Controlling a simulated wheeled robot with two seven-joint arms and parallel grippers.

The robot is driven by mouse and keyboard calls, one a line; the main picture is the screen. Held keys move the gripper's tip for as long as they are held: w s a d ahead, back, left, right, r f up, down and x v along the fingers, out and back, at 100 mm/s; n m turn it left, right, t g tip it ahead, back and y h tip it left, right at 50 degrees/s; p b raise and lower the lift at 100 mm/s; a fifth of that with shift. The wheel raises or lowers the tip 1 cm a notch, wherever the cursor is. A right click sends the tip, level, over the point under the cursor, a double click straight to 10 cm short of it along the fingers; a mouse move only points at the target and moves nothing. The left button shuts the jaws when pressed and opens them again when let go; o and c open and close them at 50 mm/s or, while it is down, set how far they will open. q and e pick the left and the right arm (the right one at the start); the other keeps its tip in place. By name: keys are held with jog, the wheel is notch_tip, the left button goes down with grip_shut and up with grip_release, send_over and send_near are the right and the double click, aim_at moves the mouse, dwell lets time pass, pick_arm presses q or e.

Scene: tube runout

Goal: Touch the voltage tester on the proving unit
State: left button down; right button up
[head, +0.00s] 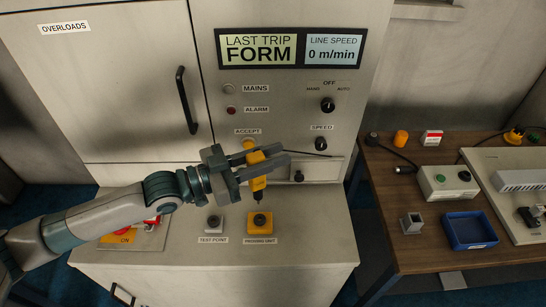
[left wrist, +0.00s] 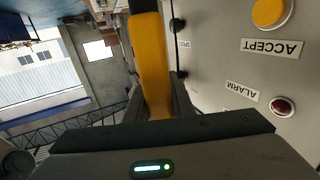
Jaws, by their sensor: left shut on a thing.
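The voltage tester (head: 259,184) is a yellow tool with a dark tip, held upright with its tip pointing down. My left gripper (head: 262,168) is shut on it; the left wrist view also shows the yellow tester (left wrist: 152,65) between the dark fingers. The proving unit (head: 259,222) is a yellow block with a dark round top on the cabinet ledge, above its label. The tester's tip is just above the proving unit, with a small gap seeming to show. My right gripper is not in view.
A grey test point block (head: 214,223) stands left of the proving unit. Further left is a panel with a red lockout item (head: 152,220). The cabinet face with knobs rises behind. A wooden table (head: 440,258) at right holds a blue tray (head: 469,244) and several parts.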

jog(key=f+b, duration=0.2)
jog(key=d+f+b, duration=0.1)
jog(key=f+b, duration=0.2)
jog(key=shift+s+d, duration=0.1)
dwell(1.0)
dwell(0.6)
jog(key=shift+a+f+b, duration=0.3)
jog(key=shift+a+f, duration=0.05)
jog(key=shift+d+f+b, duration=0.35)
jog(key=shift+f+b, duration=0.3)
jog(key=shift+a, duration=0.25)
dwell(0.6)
